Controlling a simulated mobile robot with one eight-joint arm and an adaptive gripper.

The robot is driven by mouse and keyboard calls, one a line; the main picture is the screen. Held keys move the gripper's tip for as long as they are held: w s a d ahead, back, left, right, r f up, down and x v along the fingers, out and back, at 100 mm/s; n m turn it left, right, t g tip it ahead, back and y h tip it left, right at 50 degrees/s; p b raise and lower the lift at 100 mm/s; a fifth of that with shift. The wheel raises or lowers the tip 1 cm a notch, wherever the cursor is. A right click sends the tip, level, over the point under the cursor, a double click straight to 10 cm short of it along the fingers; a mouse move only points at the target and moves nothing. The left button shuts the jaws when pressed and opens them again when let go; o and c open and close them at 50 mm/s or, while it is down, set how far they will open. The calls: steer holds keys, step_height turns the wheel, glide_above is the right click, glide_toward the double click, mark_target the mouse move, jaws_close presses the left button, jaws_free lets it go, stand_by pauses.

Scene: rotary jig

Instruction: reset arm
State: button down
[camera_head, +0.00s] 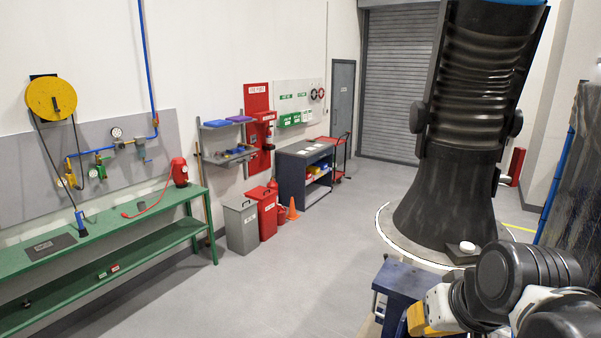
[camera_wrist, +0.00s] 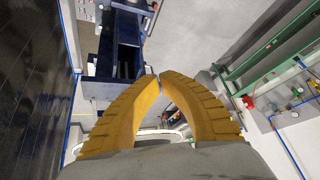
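My gripper (camera_wrist: 159,76) shows in the wrist view with two thick, ribbed yellow fingers. Their tips come together at the middle of the picture, and nothing is held between them. In the camera_head view, my arm is folded at the lower right, and part of my yellow gripper (camera_head: 418,319) shows beside a dark blue stand (camera_head: 405,279). The stand also appears beyond the fingertips in the wrist view (camera_wrist: 127,28). I cannot tell the exact gap between gripper and stand.
A tall black jig column (camera_head: 447,195) stands on a round white-edged base at the right. A green bench (camera_head: 150,222) runs along the left wall. Grey bin (camera_head: 241,228), red bin (camera_head: 262,212) and a dark cabinet (camera_head: 292,175) stand farther back. The middle floor is clear.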

steer(key=s+f+b, duration=0.2)
steer(key=f+b, duration=1.8)
steer(key=f, duration=0.3)
steer(key=s+a+f+b, duration=0.1)
steer(key=s+f+b, duration=0.1)
steer(key=f+b, duration=1.9)
step_height(320, 180, down, 3)
steer(key=shift+a+f+n+t+h, duration=0.1)
steer(key=shift+a+n+t+h, duration=0.2)
steer(key=shift+n+t, duration=0.1)
